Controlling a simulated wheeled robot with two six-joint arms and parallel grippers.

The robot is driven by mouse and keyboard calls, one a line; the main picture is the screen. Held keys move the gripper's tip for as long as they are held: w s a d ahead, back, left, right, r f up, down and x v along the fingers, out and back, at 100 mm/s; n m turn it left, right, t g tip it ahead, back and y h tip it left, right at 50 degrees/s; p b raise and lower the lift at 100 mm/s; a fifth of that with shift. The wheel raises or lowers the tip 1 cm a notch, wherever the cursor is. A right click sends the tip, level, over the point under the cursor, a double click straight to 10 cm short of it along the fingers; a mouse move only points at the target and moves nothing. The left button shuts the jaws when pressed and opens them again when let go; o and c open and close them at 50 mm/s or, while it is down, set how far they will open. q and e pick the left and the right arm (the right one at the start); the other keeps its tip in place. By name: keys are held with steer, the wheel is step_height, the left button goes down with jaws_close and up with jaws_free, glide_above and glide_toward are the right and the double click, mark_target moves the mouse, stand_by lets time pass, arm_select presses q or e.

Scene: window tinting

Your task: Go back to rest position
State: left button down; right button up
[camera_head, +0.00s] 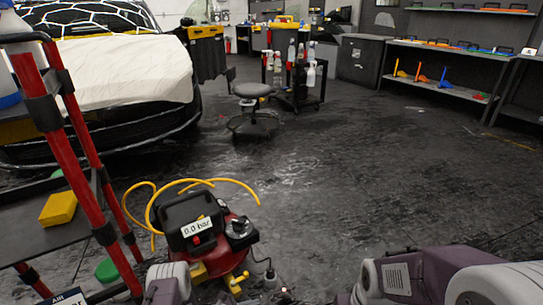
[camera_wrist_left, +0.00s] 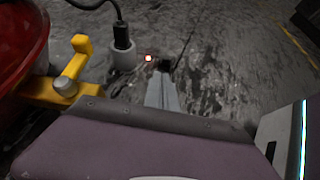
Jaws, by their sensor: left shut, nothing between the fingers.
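My left gripper (camera_wrist_left: 166,80) shows in the left wrist view as a narrow grey finger pair, shut and empty, above the dark floor. It is close to a red air compressor (camera_wrist_left: 20,40), to the right of its yellow valve handle (camera_wrist_left: 72,68) and a black plug with a cable (camera_wrist_left: 121,36). In the head view the compressor (camera_head: 225,258) reads "0.0 bar" and stands at bottom centre. A grey and purple part of my left arm shows beside it at the bottom edge. My right arm shows at bottom right; its gripper is out of view.
A red-framed cart (camera_head: 62,140) with a yellow block (camera_head: 58,208) stands close on the left. A yellow hose (camera_head: 240,182) loops above the compressor. A car (camera_head: 110,75), a stool (camera_head: 252,90) and shelves (camera_head: 440,88) stand farther back. The middle floor is clear.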

arm_select(q)
steer(key=w+d+r+m+h+p, duration=0.1)
steer(key=w+d+r+m, duration=0.2)
steer(key=r, duration=0.8)
steer(key=w+d+r+m+h+p, duration=0.1)
steer(key=w+r+m, duration=0.3)
steer(key=r, duration=0.7)
steer(key=s+d+r+m+g+y+p, duration=0.25)
steer(key=s+r+m+g, duration=0.35)
steer(key=s+r, duration=0.6)
steer(key=s+a+m+y, duration=0.9)
steer(key=s+a+m, duration=0.2)
steer(key=s+a, duration=0.4)
step_height(320, 180, up, 38)
steer(key=w+a+p, duration=0.1)
steer(key=p, duration=3.7)
steer(key=shift+f, duration=0.2)
